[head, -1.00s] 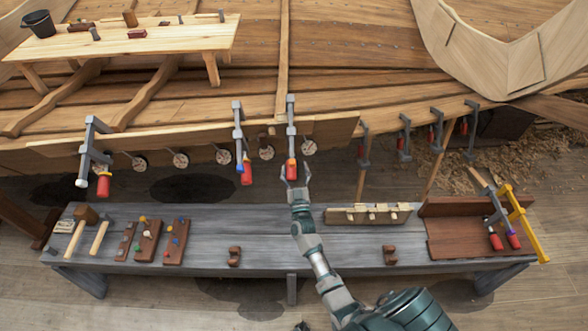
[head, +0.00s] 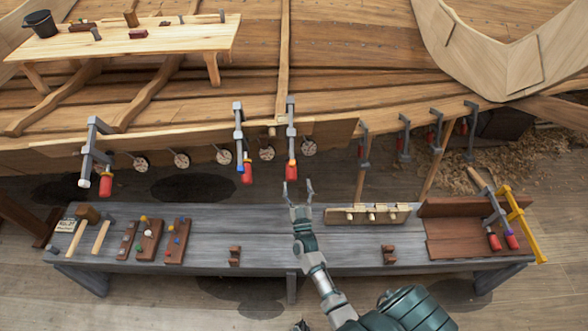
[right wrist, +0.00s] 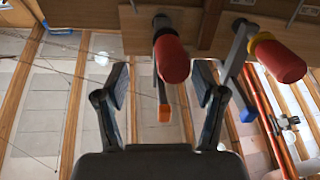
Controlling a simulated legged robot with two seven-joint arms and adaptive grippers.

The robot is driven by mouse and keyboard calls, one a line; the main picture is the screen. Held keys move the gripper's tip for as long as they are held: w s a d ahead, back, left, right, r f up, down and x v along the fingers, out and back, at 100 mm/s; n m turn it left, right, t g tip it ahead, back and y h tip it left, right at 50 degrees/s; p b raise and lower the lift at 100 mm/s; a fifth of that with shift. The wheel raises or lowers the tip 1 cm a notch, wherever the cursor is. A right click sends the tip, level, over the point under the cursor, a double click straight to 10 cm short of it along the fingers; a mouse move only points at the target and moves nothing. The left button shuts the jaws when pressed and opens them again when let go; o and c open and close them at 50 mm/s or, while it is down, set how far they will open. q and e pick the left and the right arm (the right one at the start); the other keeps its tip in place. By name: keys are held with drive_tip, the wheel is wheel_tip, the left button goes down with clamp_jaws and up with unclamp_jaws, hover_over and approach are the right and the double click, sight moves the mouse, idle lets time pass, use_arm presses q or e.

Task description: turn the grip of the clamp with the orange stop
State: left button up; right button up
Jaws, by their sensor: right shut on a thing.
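A clamp with a blue stop (head: 239,140) hangs close on the left, and a white-stopped clamp (head: 90,150) farther left. The grey bench (head: 210,225) below carries mallets, peg boards and a brown tray (head: 455,240). Several clamps hang at right.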

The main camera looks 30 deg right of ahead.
drive_tip(key=v, duration=1.4)
drive_tip(key=shift+d+p, duration=0.2)
drive_tip(key=shift+p, duration=0.1)
idle(0.3)
drive_tip(key=shift+s, duration=0.1)
drive_tip(key=v, duration=1.2)
drive_tip(key=shift+f, duration=0.1)
